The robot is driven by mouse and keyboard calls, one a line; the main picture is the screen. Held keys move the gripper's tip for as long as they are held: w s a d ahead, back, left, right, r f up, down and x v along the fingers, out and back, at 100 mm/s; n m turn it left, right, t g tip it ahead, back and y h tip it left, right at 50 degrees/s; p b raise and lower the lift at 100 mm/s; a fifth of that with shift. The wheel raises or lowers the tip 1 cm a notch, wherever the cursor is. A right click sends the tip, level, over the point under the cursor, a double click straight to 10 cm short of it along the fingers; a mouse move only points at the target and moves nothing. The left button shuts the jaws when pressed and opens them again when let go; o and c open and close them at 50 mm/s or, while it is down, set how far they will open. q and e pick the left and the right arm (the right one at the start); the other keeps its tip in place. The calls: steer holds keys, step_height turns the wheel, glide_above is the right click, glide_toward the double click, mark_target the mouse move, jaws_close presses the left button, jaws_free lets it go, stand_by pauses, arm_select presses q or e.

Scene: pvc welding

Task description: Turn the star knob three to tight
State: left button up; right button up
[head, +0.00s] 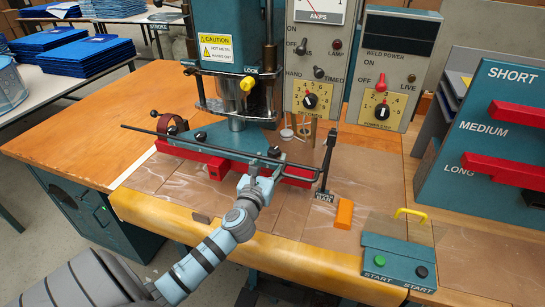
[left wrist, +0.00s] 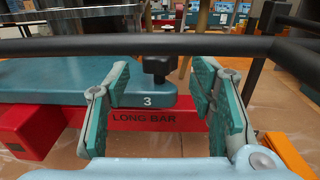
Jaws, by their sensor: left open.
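Star knob three is a small black knob (left wrist: 157,66) on the teal plate (left wrist: 60,82), above the printed number 3. It also shows in the head view (head: 274,151) at the right end of the plate. My left gripper (head: 262,168) is just in front of it. In the left wrist view my left gripper (left wrist: 161,88) has its teal-padded fingers wide apart. The knob stands beyond the fingertips, between them in the picture, and no contact shows. My right gripper is in neither view.
A thin black rail (left wrist: 110,46) runs across just above the knob in the left wrist view. The red long bar (left wrist: 145,117) lies below the plate. A black lever (head: 328,160), an orange block (head: 344,214) and the start-button box (head: 398,262) stand to the right.

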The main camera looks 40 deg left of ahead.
mark_target(272, 156)
arm_select(q)
steer(key=shift+x, duration=0.9)
steer(key=shift+w+a, duration=0.3)
steer(key=shift+w, duration=0.25)
steer(key=shift+c, duration=0.2)
steer(key=c, duration=1.1)
